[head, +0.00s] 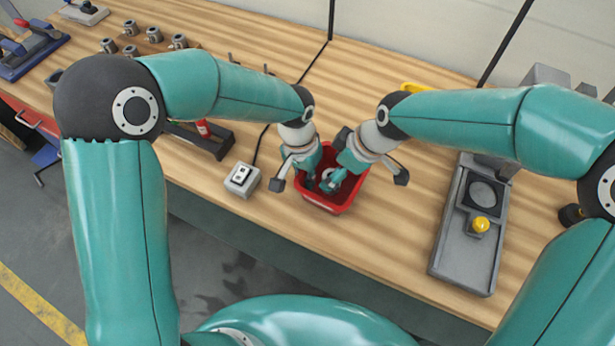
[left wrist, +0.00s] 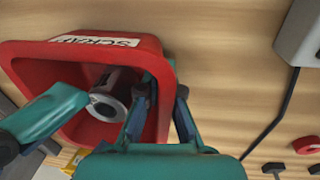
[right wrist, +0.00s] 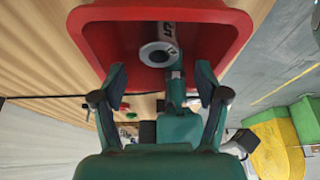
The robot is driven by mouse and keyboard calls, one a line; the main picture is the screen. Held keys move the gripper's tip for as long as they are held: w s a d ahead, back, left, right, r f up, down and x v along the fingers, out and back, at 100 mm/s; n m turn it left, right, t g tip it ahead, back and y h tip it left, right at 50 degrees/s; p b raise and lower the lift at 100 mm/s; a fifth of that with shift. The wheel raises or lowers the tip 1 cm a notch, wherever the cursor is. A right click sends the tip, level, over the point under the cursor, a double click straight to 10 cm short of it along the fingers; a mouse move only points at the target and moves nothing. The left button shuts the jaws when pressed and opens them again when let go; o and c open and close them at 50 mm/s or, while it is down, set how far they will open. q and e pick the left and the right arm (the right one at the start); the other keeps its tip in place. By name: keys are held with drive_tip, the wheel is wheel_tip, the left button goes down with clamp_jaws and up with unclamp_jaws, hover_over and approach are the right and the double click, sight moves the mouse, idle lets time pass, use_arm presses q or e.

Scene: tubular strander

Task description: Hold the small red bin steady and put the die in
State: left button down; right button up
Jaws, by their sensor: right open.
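The small red bin (head: 350,200) stands at the table's front edge; its label shows in the left wrist view (left wrist: 60,52). The die, a grey metal ring-shaped piece (left wrist: 121,82), is inside the bin; its ring face shows in the right wrist view (right wrist: 145,56). My left gripper (left wrist: 162,92) straddles the bin's wall, one finger inside and one outside, closed down on it. My right gripper (right wrist: 160,85) is open and empty over the bin opening, its fingers apart from the die. Whether the die touches the bin floor is hard to tell.
A small switch box (head: 242,180) sits left of the bin. A grey fixture with a yellow knob (head: 480,224) lies to the right. A rack with several metal cups (head: 150,42) stands at the back left. Bare table lies between the bin and the fixture.

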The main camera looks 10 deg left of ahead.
use_arm(q)
drive_tip(key=c, duration=1.2)
unclamp_jaws()
drive_tip(key=shift+c, duration=0.2)
use_arm(e)
drive_tip(key=v, duration=1.1)
use_arm(q)
wheel_tip(320, 180, up, 12)
drive_tip(key=a, duration=0.1)
drive_tip(key=shift+w+f, duration=0.15)
drive_tip(key=shift+w, duration=0.1)
use_arm(e)
drive_tip(key=shift+d, duration=0.1)
